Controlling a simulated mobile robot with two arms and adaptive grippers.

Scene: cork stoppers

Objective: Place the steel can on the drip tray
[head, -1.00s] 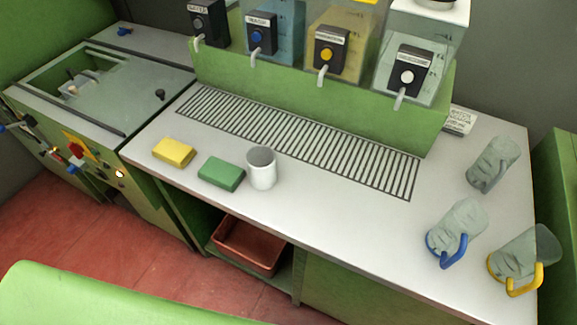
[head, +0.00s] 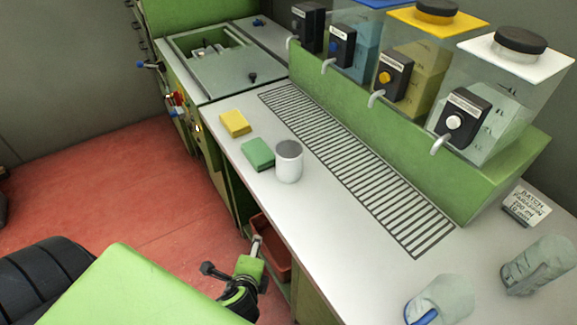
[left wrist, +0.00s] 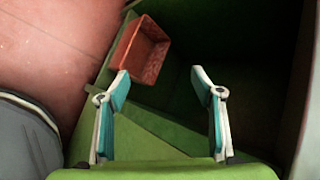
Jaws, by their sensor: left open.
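The steel can (head: 289,163), a pale grey cylinder, stands upright on the white counter beside the green sponge. The drip tray (head: 352,165) is a long slatted grille set in the counter below the dispenser taps. The can is apart from it, on its near left side. My left gripper (head: 257,245) is low in front of the counter, below the top and well away from the can. The left wrist view shows its two fingers (left wrist: 160,85) spread with nothing between them. My right gripper is not in view.
A green sponge (head: 257,153) and a yellow sponge (head: 235,123) lie left of the can. A red bin (head: 277,256) sits under the counter near my left gripper; it also shows in the left wrist view (left wrist: 144,52).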

